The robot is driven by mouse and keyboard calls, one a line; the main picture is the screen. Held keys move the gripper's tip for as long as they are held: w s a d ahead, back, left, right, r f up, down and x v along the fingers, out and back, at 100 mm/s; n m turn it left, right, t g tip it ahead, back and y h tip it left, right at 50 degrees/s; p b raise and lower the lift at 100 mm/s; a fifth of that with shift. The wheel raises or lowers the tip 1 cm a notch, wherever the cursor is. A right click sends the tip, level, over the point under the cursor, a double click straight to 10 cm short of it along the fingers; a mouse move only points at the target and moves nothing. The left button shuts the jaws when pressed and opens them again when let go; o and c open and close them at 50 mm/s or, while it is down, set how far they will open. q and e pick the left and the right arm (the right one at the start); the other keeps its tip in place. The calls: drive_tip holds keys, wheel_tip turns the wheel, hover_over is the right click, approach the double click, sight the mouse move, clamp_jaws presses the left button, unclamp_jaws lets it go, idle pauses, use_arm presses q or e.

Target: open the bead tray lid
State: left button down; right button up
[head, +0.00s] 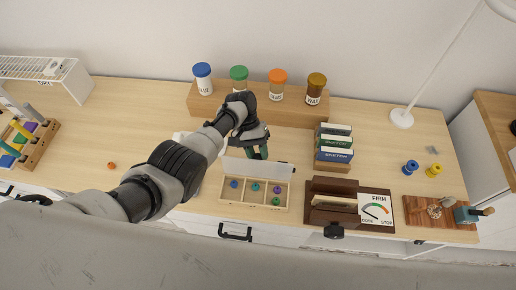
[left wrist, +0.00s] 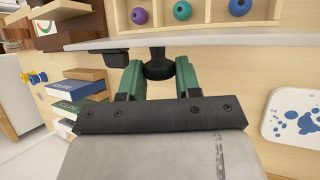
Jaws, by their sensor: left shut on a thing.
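The bead tray (head: 236,204) is a light wooden box on the desk, with compartments holding blue, green and purple beads. Its pale lid (head: 276,170) stands raised along the tray's far side, so the compartments are uncovered. My left gripper (head: 257,150) is behind the lid, its green fingers shut on the lid's dark knob. In the left wrist view the gripper (left wrist: 160,75) has a finger on each side of the black knob (left wrist: 159,64). The lid (left wrist: 225,41) shows nearly edge-on there, with the open tray (left wrist: 210,22) beyond. My right gripper is not in view.
A wooden rack (head: 205,105) with several capped jars stands behind my left arm. Small stacked boxes (head: 334,148) and a dark brown holder (head: 322,213) stand right of the tray. Desk space left of the tray is mostly clear.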

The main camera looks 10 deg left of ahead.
use_arm(q)
drive_tip(key=shift+f, duration=0.15)
drive_tip(key=c, duration=0.8)
unclamp_jaws()
drive_tip(key=shift+w, duration=0.1)
drive_tip(key=b+v, duration=0.1)
drive_tip(key=v, duration=0.9)
drive_tip(key=shift+w+a+r, duration=0.1)
drive_tip(key=shift+w+r, duration=0.05)
drive_tip(key=shift+r, duration=0.25)
